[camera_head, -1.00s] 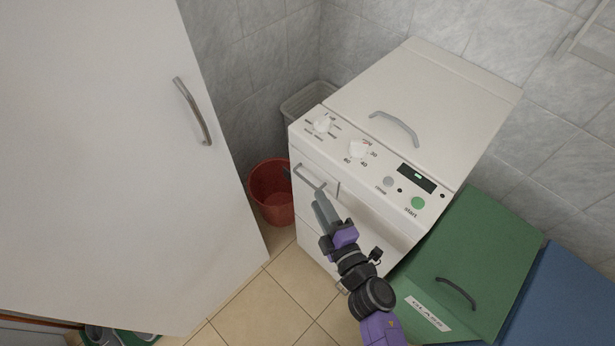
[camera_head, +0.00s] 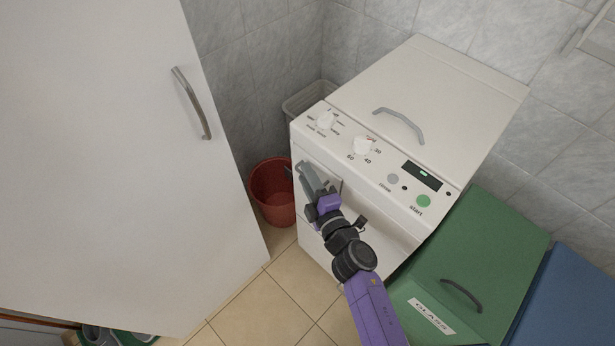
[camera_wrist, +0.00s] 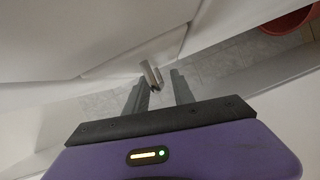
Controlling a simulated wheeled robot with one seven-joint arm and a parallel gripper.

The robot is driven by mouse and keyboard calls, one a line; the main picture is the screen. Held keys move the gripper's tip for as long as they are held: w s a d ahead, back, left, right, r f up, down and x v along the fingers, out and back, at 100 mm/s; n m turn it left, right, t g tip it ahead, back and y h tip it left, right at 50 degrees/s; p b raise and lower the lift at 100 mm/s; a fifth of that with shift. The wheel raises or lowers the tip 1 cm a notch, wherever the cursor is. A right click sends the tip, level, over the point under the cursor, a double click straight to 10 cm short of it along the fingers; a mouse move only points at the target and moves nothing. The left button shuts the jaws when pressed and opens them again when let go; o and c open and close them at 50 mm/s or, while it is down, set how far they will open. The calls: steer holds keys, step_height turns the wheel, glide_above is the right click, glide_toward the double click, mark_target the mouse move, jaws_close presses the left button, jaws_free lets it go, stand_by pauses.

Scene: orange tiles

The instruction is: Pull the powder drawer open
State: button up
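The powder drawer (camera_head: 330,178) is at the upper left of the white washing machine's front, below the dial panel. It looks flush with the front. My gripper (camera_head: 305,169) is right in front of it and covers most of its grey bar handle in the head view. In the wrist view the handle (camera_wrist: 151,76) shows as a short metal bar at the tips of my gripper (camera_wrist: 159,80), between the two fingers. The fingers are apart, with a gap beside the handle. I cannot tell how deep the handle sits between them.
The washing machine (camera_head: 440,85) has a lid handle on top. A red bucket (camera_head: 272,200) stands to its left, with a grey bin (camera_head: 306,98) behind. A white cabinet door (camera_head: 100,150) fills the left. A green glass bin (camera_head: 480,255) and a blue bin (camera_head: 565,300) stand right.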

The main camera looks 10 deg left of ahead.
jaws_close()
stand_by(1.3)
